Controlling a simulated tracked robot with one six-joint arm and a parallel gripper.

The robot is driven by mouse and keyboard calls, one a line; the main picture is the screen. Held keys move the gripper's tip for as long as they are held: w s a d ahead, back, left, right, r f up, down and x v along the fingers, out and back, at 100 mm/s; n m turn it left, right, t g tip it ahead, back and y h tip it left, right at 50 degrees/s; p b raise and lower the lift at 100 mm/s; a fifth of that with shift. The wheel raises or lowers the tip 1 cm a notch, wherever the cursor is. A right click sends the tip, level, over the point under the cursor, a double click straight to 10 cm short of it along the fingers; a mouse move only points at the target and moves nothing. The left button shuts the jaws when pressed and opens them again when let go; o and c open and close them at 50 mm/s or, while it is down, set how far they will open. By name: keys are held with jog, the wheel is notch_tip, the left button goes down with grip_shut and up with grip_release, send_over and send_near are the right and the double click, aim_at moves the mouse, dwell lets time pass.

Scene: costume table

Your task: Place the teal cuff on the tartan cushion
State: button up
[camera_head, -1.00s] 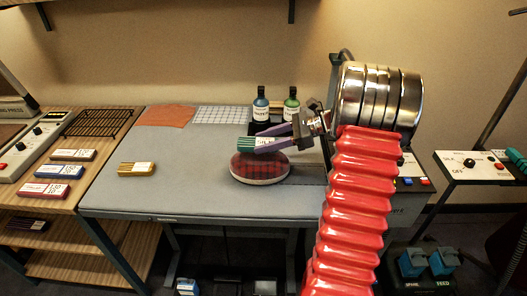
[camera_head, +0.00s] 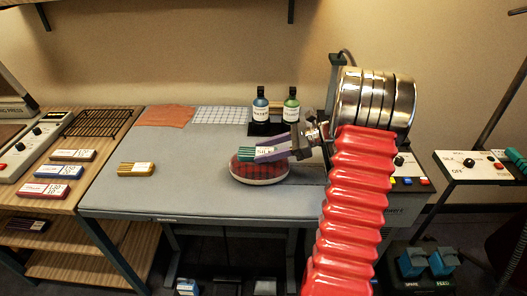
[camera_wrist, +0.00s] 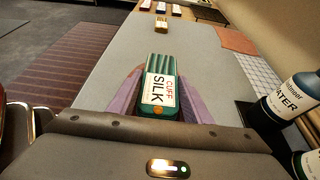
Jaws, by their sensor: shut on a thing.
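The teal cuff (camera_head: 246,154) has ribbed teal sides and a white label, which reads CUFF SILK in the wrist view (camera_wrist: 160,88). My gripper (camera_head: 262,153) is shut on the cuff, one purple finger on each side. The tartan cushion (camera_head: 260,175) is a red and dark checked oval with a pale base, lying on the grey table. The cuff is low over the cushion's top; I cannot tell whether they touch. The cuff and fingers cover part of the cushion's top, and the cushion is not visible in the wrist view.
Two bottles, blue (camera_head: 261,108) and green (camera_head: 291,108), stand just behind the cushion. A mustard cuff (camera_head: 137,169) lies at the table's left. An orange cloth (camera_head: 166,116) and a checked cloth (camera_head: 220,115) lie at the back. The table (camera_head: 190,170) between is clear.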

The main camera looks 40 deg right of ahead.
jog(key=shift+f, duration=0.15)
jog(key=o, duration=1)
jog(key=shift+s+f, duration=0.1)
jog(key=shift+f, duration=0.2)
jog(key=shift+o, duration=0.2)
jog(key=shift+r, duration=0.35)
jog(key=v, duration=1.2)
jog(key=shift+r, duration=0.25)
